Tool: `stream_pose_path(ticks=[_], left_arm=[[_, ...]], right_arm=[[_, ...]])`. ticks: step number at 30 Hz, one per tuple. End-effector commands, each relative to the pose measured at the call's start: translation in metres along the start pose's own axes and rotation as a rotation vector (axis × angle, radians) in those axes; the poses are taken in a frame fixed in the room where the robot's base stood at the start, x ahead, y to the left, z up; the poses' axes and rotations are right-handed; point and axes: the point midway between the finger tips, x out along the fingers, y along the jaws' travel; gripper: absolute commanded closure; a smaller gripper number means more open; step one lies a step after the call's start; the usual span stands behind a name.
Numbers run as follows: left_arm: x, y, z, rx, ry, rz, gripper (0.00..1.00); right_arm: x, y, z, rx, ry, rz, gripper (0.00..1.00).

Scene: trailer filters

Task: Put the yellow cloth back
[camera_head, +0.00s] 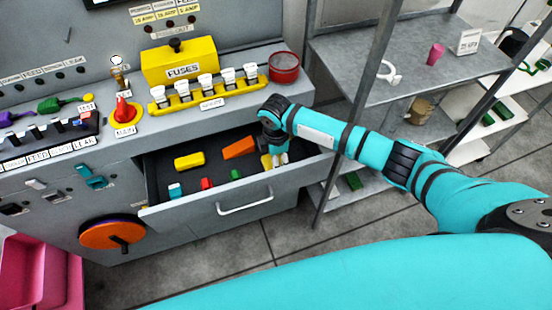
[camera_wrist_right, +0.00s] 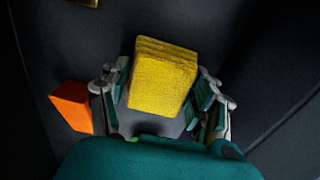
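The yellow cloth (camera_wrist_right: 160,80) is a folded, layered pad in the right wrist view, lying in the open drawer. In the head view only a small yellow part of it (camera_head: 266,161) shows beside my gripper. My right gripper (camera_head: 279,158) reaches down into the right part of the drawer. In the wrist view my right gripper (camera_wrist_right: 162,100) is open, with one finger on each side of the cloth and narrow gaps between. The open drawer (camera_head: 215,203) has a dark inside and a silver handle. My left gripper is not in view.
A yellow block (camera_head: 189,161), an orange block (camera_head: 239,147) and several small coloured pieces lie in the drawer. The fuse console top (camera_head: 235,103) is above it, with a red round container (camera_head: 284,68). Metal shelves (camera_head: 415,50) stand at the right.

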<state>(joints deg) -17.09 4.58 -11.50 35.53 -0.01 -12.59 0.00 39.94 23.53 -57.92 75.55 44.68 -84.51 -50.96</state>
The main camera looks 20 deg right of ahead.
Motion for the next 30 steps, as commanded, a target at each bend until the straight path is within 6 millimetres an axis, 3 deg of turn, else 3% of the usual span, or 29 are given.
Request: stream_pose_path(ticks=[4,14,17,30], left_arm=[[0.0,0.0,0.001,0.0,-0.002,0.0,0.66],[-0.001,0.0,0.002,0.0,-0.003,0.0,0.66],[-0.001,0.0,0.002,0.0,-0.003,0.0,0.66],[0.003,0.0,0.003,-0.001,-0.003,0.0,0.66]], right_arm=[[0.0,0.0,0.0,0.0,0.0,0.0,0.19],[-0.005,0.0,0.0,0.0,0.0,0.0,0.19],[-0.017,0.001,-0.001,0.0,0.001,0.002,0.19],[-0.104,0.001,0.0,0.0,0.001,0.002,0.19]])
